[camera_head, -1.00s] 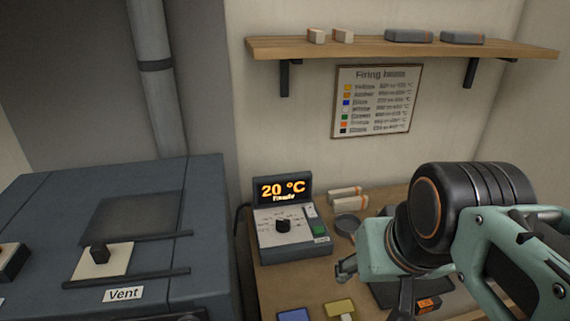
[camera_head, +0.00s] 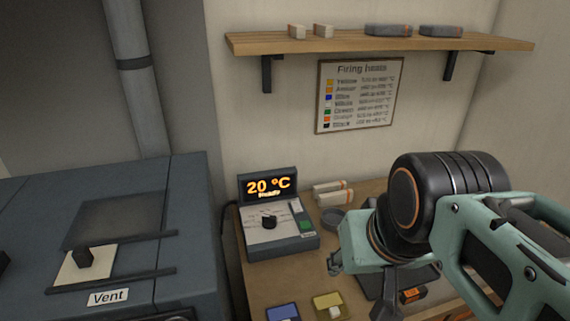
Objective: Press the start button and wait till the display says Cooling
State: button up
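The controller box (camera_head: 280,232) stands on the wooden bench beside the kiln. Its display (camera_head: 268,188) glows orange with "20 °C" and a smaller word below that looks like "Ready". A black dial (camera_head: 269,220) sits on its sloped face. The green start button (camera_head: 306,225) is at the right of that face, with nothing touching it. My gripper (camera_head: 336,265) is only partly seen to the right of the box, in front of the bench; my arm hides most of it. Its finger opening cannot be made out.
The dark kiln (camera_head: 190,200) with a "Vent" label (camera_head: 108,297) fills the left. A wooden shelf (camera_head: 380,43) and the firing chart (camera_head: 359,95) are on the wall. Blue (camera_head: 283,312) and yellow (camera_head: 328,302) items lie at the bench front. Pale sticks (camera_head: 333,193) lie behind a small grey dish (camera_head: 333,218).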

grip_shut()
dwell(1.2)
